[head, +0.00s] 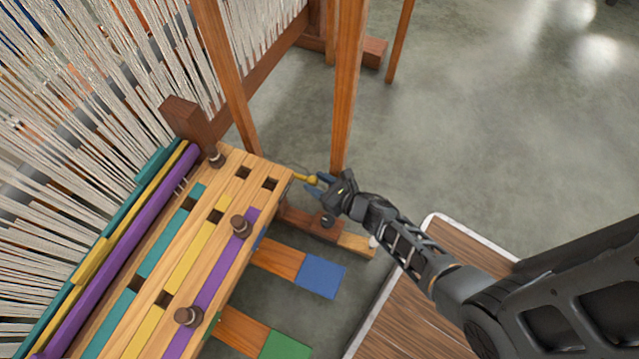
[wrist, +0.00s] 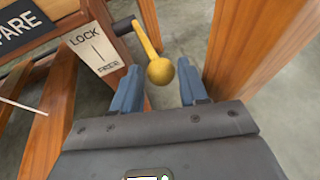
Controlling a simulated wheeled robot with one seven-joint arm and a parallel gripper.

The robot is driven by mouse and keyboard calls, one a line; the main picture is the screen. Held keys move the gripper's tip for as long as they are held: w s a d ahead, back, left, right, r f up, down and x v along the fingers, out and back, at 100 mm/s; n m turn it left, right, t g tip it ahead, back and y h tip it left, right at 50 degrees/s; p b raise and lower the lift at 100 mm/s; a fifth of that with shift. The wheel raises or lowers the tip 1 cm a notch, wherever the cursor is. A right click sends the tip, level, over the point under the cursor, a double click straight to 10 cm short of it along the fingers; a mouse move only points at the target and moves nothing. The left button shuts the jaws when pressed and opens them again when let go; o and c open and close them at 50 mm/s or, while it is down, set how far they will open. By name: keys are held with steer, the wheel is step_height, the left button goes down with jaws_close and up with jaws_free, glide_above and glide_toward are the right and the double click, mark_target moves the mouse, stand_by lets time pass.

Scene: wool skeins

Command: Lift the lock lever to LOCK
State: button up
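The lock lever (wrist: 149,42) is yellow with a round knob (wrist: 160,71) at its end. In the wrist view it runs from a dark pivot at the upper left down to the knob, beside a white plate (wrist: 95,47) marked LOCK at top and a smaller word, likely FREE, below. My gripper (wrist: 158,90) is open, with its blue fingers on either side of the knob's near end and gaps showing. In the head view the lever (head: 305,177) sticks out from the bench's right end, and my gripper (head: 318,183) is at its tip.
An upright wooden post (head: 346,90) stands just behind my gripper; another post (wrist: 255,45) is close on the right in the wrist view. The wooden bench (head: 215,215) has colored strips and pegs. Blue (head: 320,275) and green (head: 285,345) pedals lie below. Open floor is at upper right.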

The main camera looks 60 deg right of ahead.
steer(key=shift+s, duration=0.1)
steer(key=p+v, duration=0.2)
steer(key=v, duration=0.5)
steer(key=shift+s, duration=0.3)
steer(key=shift+r, duration=0.1)
